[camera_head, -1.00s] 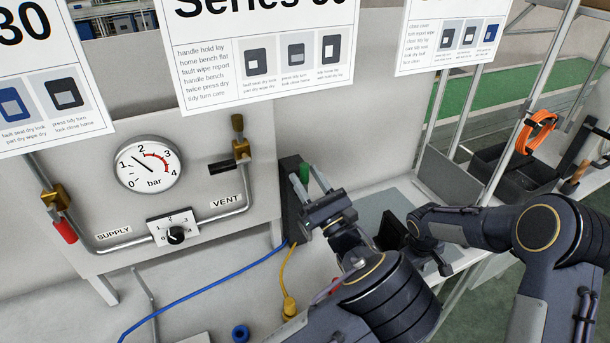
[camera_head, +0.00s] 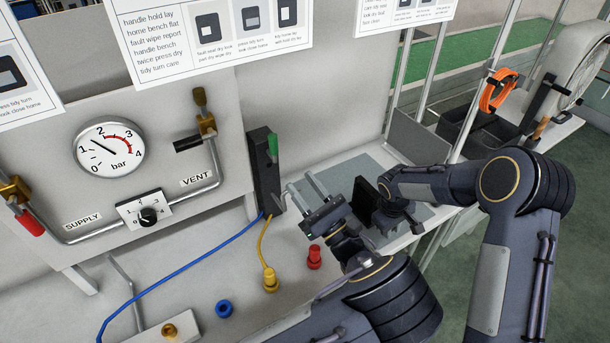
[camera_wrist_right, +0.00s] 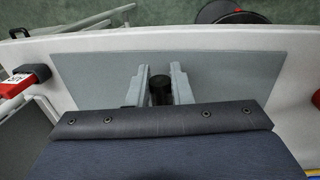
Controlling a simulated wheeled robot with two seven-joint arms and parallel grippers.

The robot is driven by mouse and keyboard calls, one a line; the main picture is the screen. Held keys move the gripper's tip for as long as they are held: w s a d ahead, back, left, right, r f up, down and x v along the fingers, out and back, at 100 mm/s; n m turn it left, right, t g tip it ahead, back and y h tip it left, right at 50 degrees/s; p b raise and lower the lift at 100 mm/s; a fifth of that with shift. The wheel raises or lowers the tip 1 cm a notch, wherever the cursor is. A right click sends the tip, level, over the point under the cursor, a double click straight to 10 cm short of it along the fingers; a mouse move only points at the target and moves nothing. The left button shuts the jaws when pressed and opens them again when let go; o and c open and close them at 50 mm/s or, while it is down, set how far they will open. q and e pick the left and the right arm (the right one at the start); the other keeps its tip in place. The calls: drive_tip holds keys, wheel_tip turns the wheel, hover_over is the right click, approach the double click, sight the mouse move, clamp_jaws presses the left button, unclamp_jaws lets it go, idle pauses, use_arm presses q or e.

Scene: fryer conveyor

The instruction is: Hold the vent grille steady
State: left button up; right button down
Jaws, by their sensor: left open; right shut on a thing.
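No slatted grille can be made out clearly. My right gripper (camera_head: 393,217) is low over the grey mat at the bench's right end, beside a dark upright panel (camera_head: 363,200); I cannot tell whether this panel is the vent grille. In the right wrist view, its two fingers (camera_wrist_right: 161,88) are closed on a small black round piece (camera_wrist_right: 161,90), largely hidden by the gripper body. My left gripper (camera_head: 306,190) is open and empty, its fingers apart, right of a black upright block (camera_head: 264,175) with a green part.
A pressure gauge (camera_head: 109,149), a dial (camera_head: 148,214) and pipes are on the panel at left. Yellow (camera_head: 270,280), red (camera_head: 314,257) and blue (camera_head: 224,308) fittings are on the bench. The grey mat (camera_wrist_right: 235,75) is bare beside the right fingers.

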drive_tip(key=c, duration=1.2)
unclamp_jaws()
drive_tip(key=shift+c, duration=0.2)
